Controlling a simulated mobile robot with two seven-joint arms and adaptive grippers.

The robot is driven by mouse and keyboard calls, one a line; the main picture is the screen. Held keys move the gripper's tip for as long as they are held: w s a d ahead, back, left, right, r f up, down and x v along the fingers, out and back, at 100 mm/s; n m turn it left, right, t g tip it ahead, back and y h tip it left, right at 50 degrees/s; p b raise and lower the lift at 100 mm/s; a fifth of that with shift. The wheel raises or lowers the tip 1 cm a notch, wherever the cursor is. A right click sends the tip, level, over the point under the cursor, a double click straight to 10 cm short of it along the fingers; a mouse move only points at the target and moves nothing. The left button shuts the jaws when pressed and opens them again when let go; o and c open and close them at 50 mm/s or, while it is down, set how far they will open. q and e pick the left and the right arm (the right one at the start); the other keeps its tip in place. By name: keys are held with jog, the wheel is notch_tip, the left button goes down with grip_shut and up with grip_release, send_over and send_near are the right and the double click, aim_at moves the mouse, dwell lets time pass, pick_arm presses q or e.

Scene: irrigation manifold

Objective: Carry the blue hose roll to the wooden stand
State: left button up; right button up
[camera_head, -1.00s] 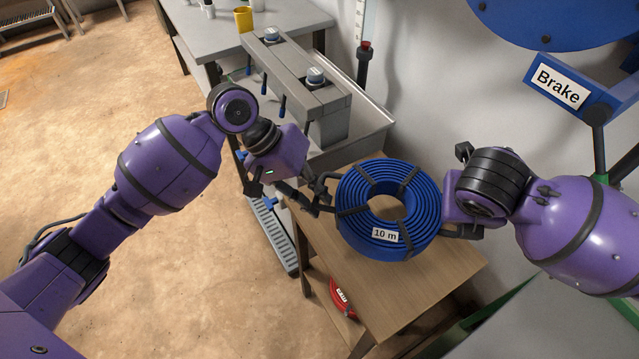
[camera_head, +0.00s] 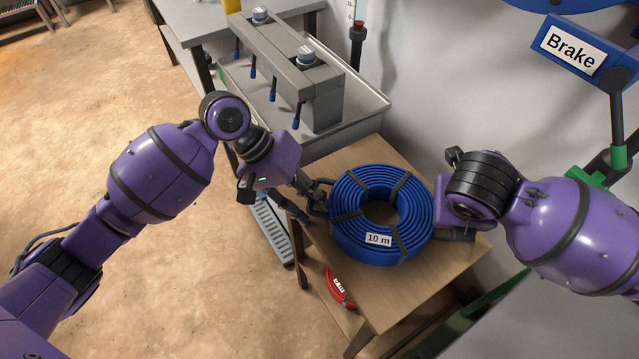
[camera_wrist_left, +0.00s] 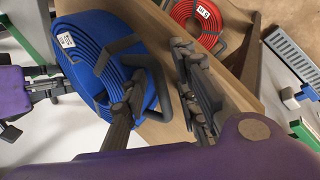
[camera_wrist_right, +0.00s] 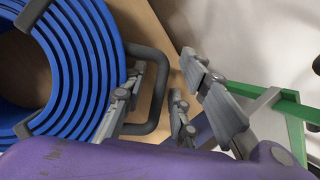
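The blue hose roll (camera_head: 352,243) is a flat coil with dark straps, a "10 m" label and grey side handles. It is level over the wooden stand (camera_head: 398,298); I cannot tell whether it touches the top. My left gripper (camera_head: 316,196) is at its left side, fingers on both sides of a handle (camera_wrist_left: 103,58), as the left wrist view (camera_wrist_left: 160,92) shows. My right gripper (camera_head: 455,236) is at its right side, fingers likewise around the other handle (camera_wrist_right: 163,70), seen in the right wrist view (camera_wrist_right: 158,90).
A red hose roll (camera_head: 340,288) lies on the stand's lower shelf. Behind the stand is a grey trough (camera_head: 362,112) with a manifold (camera_head: 322,98). A blue part labelled "Brake" (camera_head: 572,48) and a green frame (camera_head: 600,178) are at the right. Open floor (camera_head: 180,290) lies at the left.

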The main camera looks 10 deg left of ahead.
pick_arm(q)
jog(key=shift+w+r, duration=0.15)
pick_arm(e)
jog(key=shift+r, duration=0.1)
pick_arm(q)
jog(key=v, duration=1.1)
jog(key=shift+a+r, duration=0.2)
jog(key=shift+r, duration=0.2)
pick_arm(e)
jog(key=v, duration=1.1)
jog(key=shift+r, duration=0.35)
jog(key=shift+s+a, duration=0.1)
jog(key=shift+a, duration=0.05)
